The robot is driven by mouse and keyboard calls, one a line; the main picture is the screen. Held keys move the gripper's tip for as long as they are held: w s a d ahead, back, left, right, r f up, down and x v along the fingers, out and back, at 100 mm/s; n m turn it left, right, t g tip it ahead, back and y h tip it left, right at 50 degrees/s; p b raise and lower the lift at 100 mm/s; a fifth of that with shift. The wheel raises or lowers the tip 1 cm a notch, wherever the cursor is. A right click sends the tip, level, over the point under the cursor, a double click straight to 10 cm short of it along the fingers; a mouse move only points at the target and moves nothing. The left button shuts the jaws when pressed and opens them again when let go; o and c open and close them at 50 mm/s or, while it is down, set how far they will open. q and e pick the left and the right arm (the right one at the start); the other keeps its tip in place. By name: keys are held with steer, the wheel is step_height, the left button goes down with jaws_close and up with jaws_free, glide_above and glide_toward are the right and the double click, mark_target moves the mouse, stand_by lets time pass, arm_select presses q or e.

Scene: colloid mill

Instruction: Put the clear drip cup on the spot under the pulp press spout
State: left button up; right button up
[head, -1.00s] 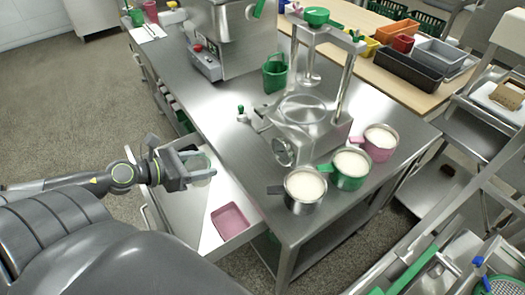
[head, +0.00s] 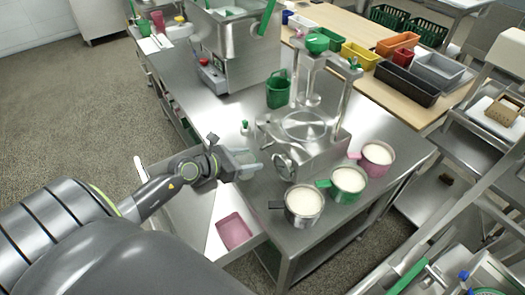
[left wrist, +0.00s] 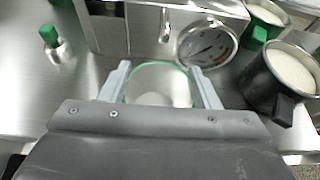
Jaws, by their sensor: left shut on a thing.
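The clear drip cup (left wrist: 158,85) has a green rim and sits between the two fingers of my left gripper (left wrist: 160,92), which is shut on it. In the head view my left gripper (head: 250,166) holds the cup at the front edge of the steel table, just left of the pulp press (head: 310,150). In the left wrist view the press spout (left wrist: 166,24) points down just beyond the cup, and the cup is apart from it. The round gauge (left wrist: 206,43) is right of the spout. The spot under the spout is not clearly visible. My right gripper is not in view.
A small bottle with a green cap (left wrist: 52,42) stands left of the spout. Several pots of white contents, such as the dark-handled one (head: 303,206), stand right of the press. Below my left arm is an open drawer (head: 196,215) with a pink tray (head: 234,231).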

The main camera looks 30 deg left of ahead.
arm_select(q)
steer(key=shift+w+d, duration=0.3)
steer(key=shift+w, duration=0.45)
steer(key=w, duration=0.1)
steer(key=w+d, duration=0.1)
steer(key=w+p, duration=0.1)
steer(key=shift+w+d+r, duration=0.15)
steer(key=shift+w+d, duration=0.05)
steer(key=shift+d, duration=0.05)
steer(key=shift+f, duration=0.75)
steer(key=shift+w+f, duration=0.1)
steer(key=shift+f, duration=0.1)
steer(key=shift+f, duration=0.1)
steer(key=o, duration=1)
